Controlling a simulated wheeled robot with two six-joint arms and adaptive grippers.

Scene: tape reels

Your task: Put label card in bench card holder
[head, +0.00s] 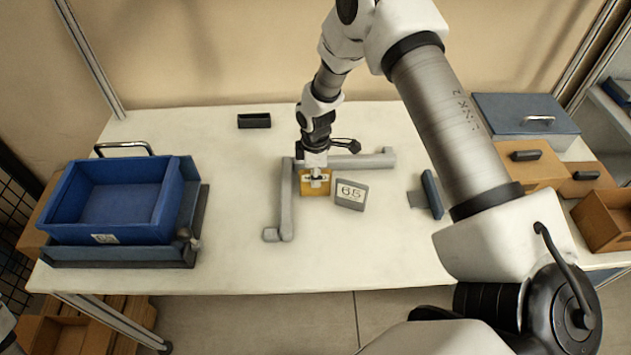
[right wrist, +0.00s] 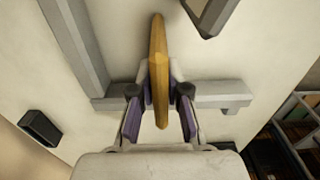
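My right gripper (head: 316,178) is low over the bench, shut on a flat yellow card-like piece (head: 307,189). In the right wrist view the yellow piece (right wrist: 158,45) shows edge-on between the fingers (right wrist: 160,92). Any print on it is not readable. A grey-framed plaque (head: 350,195) reading 65 or similar stands just right of the gripper. A small black slotted block (head: 254,121), which looks like the card holder, sits apart at the back, left of the gripper; it also shows in the right wrist view (right wrist: 40,128). My left gripper is out of view.
Grey bars (head: 287,215) form an angled frame on the white bench (head: 230,230) around the gripper. A blue bin (head: 115,205) stands at left, a blue-grey bracket (head: 431,194) at right. Wooden boxes (head: 535,172) and a lidded blue box (head: 525,115) are farther right.

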